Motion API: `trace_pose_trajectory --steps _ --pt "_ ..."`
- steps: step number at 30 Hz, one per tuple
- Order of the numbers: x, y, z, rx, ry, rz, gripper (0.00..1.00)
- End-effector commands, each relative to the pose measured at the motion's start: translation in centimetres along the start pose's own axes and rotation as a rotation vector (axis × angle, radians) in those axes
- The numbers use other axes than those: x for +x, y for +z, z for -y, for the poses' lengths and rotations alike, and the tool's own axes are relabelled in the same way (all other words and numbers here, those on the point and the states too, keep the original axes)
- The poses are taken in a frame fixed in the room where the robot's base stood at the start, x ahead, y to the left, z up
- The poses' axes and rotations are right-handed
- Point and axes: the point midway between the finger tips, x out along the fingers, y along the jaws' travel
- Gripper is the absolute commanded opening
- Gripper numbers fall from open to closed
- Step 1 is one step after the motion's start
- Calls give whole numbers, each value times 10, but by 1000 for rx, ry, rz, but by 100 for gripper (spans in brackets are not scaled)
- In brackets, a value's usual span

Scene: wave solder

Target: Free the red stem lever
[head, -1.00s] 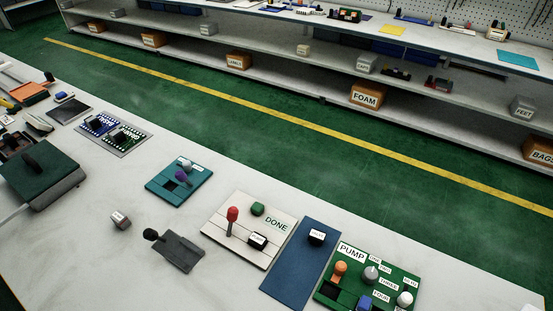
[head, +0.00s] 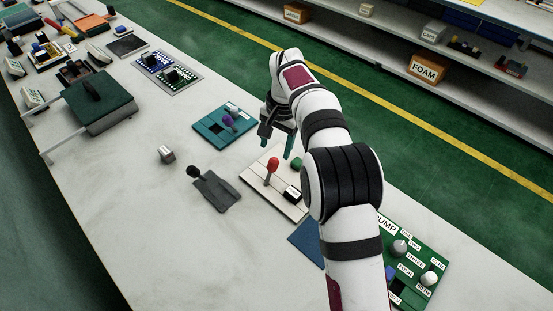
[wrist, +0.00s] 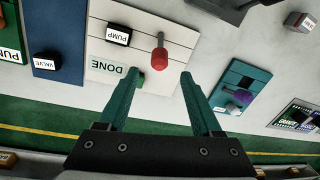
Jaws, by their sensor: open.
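The red stem lever (head: 272,165) stands up from a cream board (head: 262,192); its red knob on a grey stem also shows in the wrist view (wrist: 159,55). A black block (head: 292,194) labelled PUMP (wrist: 118,33) sits on the same board beside the lever. A green button (head: 297,163) is by the DONE lettering (wrist: 106,68); my finger seems to cover it in the wrist view. My gripper (head: 276,147) is open and empty above the board's far side. In the wrist view its green fingertips (wrist: 160,80) point toward the red knob, apart from it.
A teal board (head: 224,124) with a purple lever stands to the left. A dark plate with a black-knobbed lever (head: 214,190) lies nearer. A blue panel (head: 306,243) and a green panel with several knobs (head: 412,262) are to the right. Bare table is in front.

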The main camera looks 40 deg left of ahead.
Motion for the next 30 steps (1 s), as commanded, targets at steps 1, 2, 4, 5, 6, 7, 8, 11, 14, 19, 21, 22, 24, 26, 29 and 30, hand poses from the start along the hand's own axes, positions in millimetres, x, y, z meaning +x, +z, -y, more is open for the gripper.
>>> trace_pose_trajectory --steps 1,2,4,5,6,7,8,11,14,19,21,22,24,26,29,30 --pt "14 1 -1 0 2 4 66" --pt "23 1 -1 -1 2 3 66" --pt "41 1 -1 1 2 3 66" --pt "48 1 -1 1 2 4 66" --pt "56 0 -1 0 1 2 66" --pt "62 1 -1 0 2 3 66" --pt "67 0 -1 0 1 2 66" --pt "80 0 0 1 0 2 66" --pt "86 0 0 1 -1 0 66" --pt "88 0 0 1 -1 0 66" --pt "88 0 0 1 -1 0 66" --pt "88 0 0 1 -1 0 66" --pt "88 0 0 1 -1 0 54" --pt "88 0 0 1 -1 0 43" --pt "88 0 0 1 -1 0 25" --pt "88 0 0 1 -1 0 18"
